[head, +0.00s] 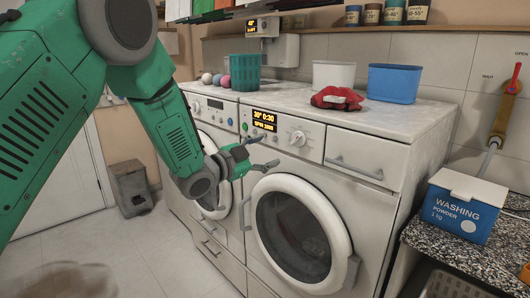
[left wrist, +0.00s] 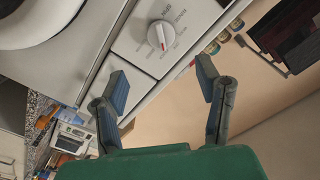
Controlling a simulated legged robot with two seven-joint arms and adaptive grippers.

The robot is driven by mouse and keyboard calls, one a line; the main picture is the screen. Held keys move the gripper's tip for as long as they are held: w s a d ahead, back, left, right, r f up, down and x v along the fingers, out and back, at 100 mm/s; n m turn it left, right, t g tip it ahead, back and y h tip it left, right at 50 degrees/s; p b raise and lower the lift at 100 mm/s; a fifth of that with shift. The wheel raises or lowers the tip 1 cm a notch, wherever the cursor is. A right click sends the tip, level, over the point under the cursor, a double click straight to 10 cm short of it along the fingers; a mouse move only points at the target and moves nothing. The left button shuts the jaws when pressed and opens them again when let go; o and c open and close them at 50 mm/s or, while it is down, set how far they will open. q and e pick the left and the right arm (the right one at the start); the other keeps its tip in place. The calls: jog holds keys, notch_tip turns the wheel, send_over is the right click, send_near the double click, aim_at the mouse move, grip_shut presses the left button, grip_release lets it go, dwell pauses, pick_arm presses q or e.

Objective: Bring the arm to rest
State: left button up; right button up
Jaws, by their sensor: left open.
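My left arm (head: 172,132) is green and comes in from the left in the head view. Its gripper (head: 266,152) hangs in the air in front of the washing machines, near the control panel (head: 265,121) and above a round door (head: 300,232). The gripper is open and empty. In the left wrist view its two fingers (left wrist: 160,85) are spread apart with nothing between them, and a dial (left wrist: 161,34) shows beyond them. My right gripper is in neither view.
A teal basket (head: 245,73), coloured balls, a white tub (head: 333,75), a red cloth (head: 336,98) and a blue bin (head: 394,83) stand on the machine top. A washing powder box (head: 462,207) sits on the speckled counter (head: 460,250) at right.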

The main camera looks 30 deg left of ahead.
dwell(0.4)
pick_arm(q)
jog(key=s+d+f+n+g+y, duration=0.1)
jog(key=s+f+n+g+y, duration=0.15)
jog(key=s+f, duration=0.55)
jog(key=s+f+n+g+y, duration=0.1)
jog(key=s+f+n+g, duration=0.2)
jog(key=f, duration=0.8)
jog(key=s+d+f+n+g+y, duration=0.1)
jog(key=s+f+n+g, duration=0.15)
jog(key=s+f, duration=0.6)
jog(key=s+f+n+g+y, duration=0.1)
jog(key=s+f+g, duration=0.3)
jog(key=s, duration=0.9)
jog(key=s+d+f+n+g+y, duration=0.1)
jog(key=s+f+g, duration=0.3)
jog(key=s, duration=0.9)
notch_tip(320, 180, down, 4)
jog(key=shift+r+n, duration=0.25)
jog(key=shift+n, duration=0.55)
jog(key=shift+w, duration=0.15)
jog(key=shift+c, duration=0.4)
